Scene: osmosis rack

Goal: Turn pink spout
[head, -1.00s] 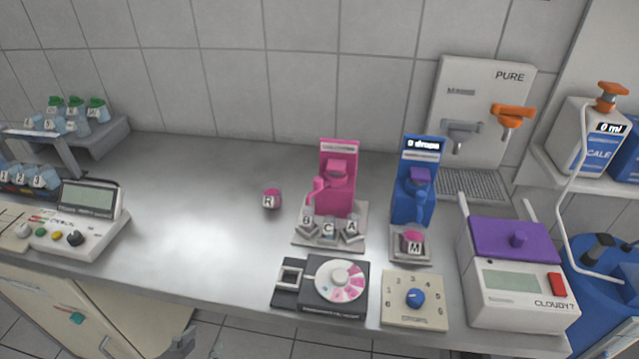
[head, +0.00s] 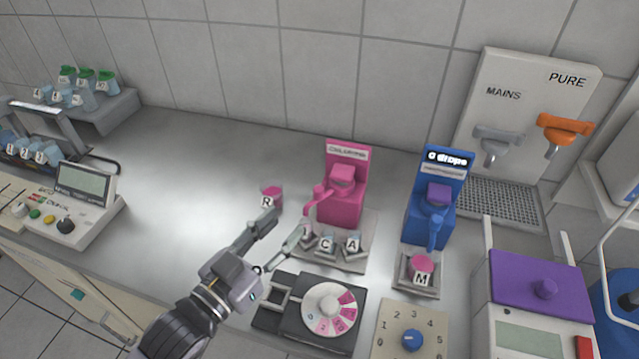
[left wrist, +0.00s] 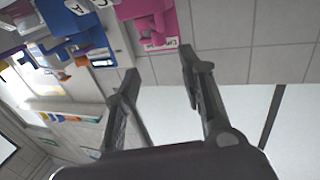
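The pink dispenser (head: 342,208) stands upright on the bench, with its pink spout (head: 317,194) reaching out to the left and curving down. Its upper part also shows in the left wrist view (left wrist: 143,9). Small labelled cups stand on its base; C (head: 326,245) and A (head: 353,243) are readable, and the leftmost one is partly hidden by a finger. My left gripper (head: 281,229) is open and empty, in front and left of the spout, with its right fingertip just below the spout; I cannot tell whether they touch. My right gripper is not in view.
A pink-topped cup R (head: 270,196) stands close behind the left finger. A black device with a dial (head: 322,316) lies in front of the dispenser. A blue dispenser (head: 432,215) with cup M (head: 421,270) is to the right. The bench to the left (head: 185,185) is clear.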

